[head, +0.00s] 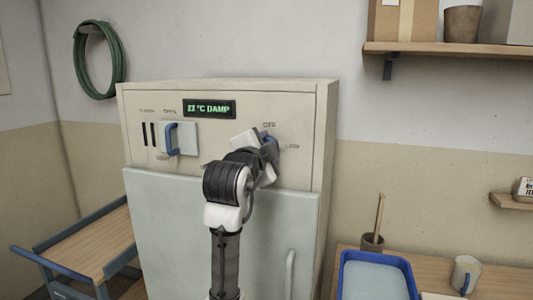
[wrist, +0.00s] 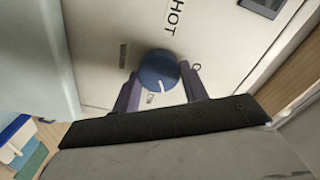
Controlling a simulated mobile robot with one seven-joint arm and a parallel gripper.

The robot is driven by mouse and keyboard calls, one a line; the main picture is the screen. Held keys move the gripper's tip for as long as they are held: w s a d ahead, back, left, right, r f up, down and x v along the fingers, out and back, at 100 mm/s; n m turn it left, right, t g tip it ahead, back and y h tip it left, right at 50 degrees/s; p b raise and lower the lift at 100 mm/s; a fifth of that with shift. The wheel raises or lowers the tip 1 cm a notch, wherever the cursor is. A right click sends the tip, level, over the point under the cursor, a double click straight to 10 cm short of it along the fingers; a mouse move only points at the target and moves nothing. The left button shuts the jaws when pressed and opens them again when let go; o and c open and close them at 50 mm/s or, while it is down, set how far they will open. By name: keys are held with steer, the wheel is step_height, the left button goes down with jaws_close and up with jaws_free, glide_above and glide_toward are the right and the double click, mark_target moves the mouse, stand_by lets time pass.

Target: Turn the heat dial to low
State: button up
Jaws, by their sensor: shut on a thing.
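The heat dial is a round blue knob with a white pointer line, on the upper right of the cream cabinet front. The dial (wrist: 157,66) sits between both fingers in the wrist view, and its pointer line points towards the bottom of that picture. The word HOT (wrist: 174,17) is printed above it there. In the head view the blue dial (head: 272,143) is mostly hidden by my gripper (head: 261,150), with small labels above and to its right. My gripper (wrist: 160,84) is shut on the dial.
A display (head: 209,109) reads "22 °C DAMP". Left of the dial is a pale panel with a blue handle (head: 170,140). Below is the cabinet's pale door (head: 165,230). A blue-framed cart (head: 85,250) stands left; a blue tray (head: 378,268) and mug (head: 465,273) are right.

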steer(key=m+b, duration=0.1)
steer(key=m, duration=0.4)
steer(key=shift+f+b, duration=0.2)
steer(key=shift+b, duration=0.2)
steer(key=shift+m, duration=0.3)
steer(key=o, duration=0.9)
steer(key=shift+r, duration=0.1)
steer(key=shift+o, duration=0.2)
steer(key=b+v, duration=0.3)
steer(key=v, duration=1.1)
steer(key=shift+b, duration=0.3)
